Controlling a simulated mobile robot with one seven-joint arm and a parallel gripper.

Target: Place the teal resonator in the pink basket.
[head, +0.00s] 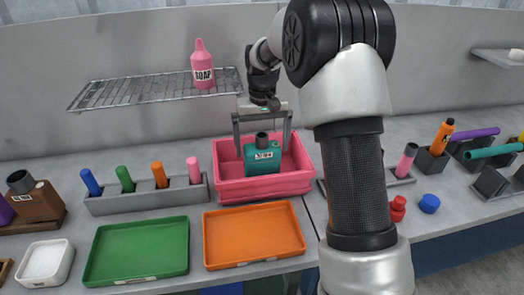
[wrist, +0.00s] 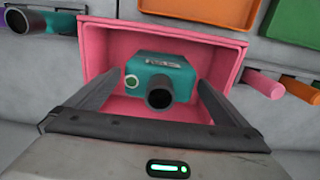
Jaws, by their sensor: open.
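The teal resonator (head: 262,158) is a boxy part with a dark pipe stub on top and a white label. It sits inside the pink basket (head: 265,190), and in the wrist view the resonator (wrist: 160,80) lies within the walls of the basket (wrist: 236,62). My gripper (head: 263,150) is above the basket with its fingers pointing down. The fingers are open, one on each side of the resonator, and in the wrist view (wrist: 160,88) gaps show between them and its sides. The resonator's underside is hidden.
A green tray (head: 137,250) and an orange tray (head: 253,235) lie in front. A grey holder (head: 146,200) with several coloured tubes stands left of the basket. A wire shelf (head: 150,90) with a pink soap bottle (head: 202,65) hangs behind. Red (head: 397,208) and blue (head: 429,203) caps lie right.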

